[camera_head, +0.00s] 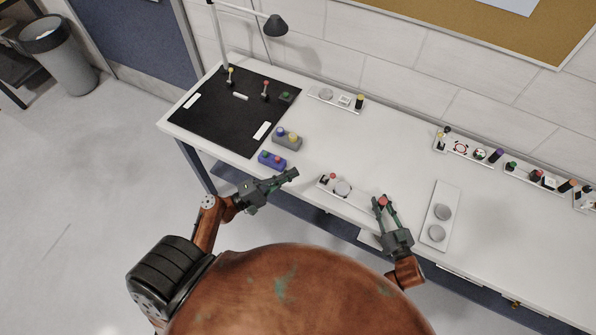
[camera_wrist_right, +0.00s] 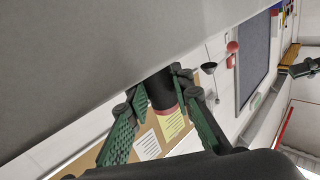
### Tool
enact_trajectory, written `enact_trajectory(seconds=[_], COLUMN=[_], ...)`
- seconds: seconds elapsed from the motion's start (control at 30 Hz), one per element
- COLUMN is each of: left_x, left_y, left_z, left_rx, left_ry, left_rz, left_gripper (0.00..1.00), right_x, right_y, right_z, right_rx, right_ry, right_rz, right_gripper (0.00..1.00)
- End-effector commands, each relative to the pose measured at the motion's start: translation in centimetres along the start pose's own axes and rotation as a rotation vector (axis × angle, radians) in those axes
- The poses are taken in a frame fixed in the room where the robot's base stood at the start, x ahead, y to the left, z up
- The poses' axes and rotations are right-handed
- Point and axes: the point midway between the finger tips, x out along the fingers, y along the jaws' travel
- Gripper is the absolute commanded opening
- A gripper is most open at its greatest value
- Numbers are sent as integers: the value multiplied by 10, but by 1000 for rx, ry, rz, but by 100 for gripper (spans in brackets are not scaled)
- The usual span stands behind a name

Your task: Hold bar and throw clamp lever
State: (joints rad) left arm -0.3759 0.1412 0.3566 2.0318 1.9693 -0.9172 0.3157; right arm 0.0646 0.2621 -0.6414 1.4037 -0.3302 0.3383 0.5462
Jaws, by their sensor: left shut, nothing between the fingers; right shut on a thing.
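A black mat (camera_head: 205,125) at the table's left end bears a small white bar (camera_head: 240,96), an upright yellow-tipped lever (camera_head: 231,74) and a red-tipped one (camera_head: 265,88). I cannot tell which is the clamp lever. My left gripper (camera_head: 294,174) is shut and empty near the table's front edge, apart from the mat. My right gripper (camera_head: 384,202) is shut on a black cylinder with a red end, over the front part of the table. This cylinder (camera_wrist_right: 159,90) also shows between the fingers in the right wrist view.
A blue button box (camera_head: 272,160) and a grey button box (camera_head: 287,140) stand right of the mat. A white plate (camera_head: 344,201) with small parts lies between my grippers. A larger plate (camera_head: 440,218) lies right of my right gripper. A lamp (camera_head: 275,25) overhangs the back.

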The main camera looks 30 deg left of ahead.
Motion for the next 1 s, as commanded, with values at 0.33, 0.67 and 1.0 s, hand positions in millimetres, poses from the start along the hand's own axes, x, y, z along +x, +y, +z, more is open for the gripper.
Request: enact_trajectory(seconds=[0.33,0.67,1.0], left_x=[-2,-1,-1], left_y=[1,1,0], left_z=[0,0,0], left_rx=[0,0,0], left_ry=[0,0,0], left_rz=[-1,-1,-1], left_gripper=[0,0,0], right_x=[0,0,-2], right_y=[0,0,0], right_z=[-1,-1,0], right_rx=[-1,0,0], right_ry=[1,1,0], right_rz=[0,1,1], right_gripper=[0,39,41])
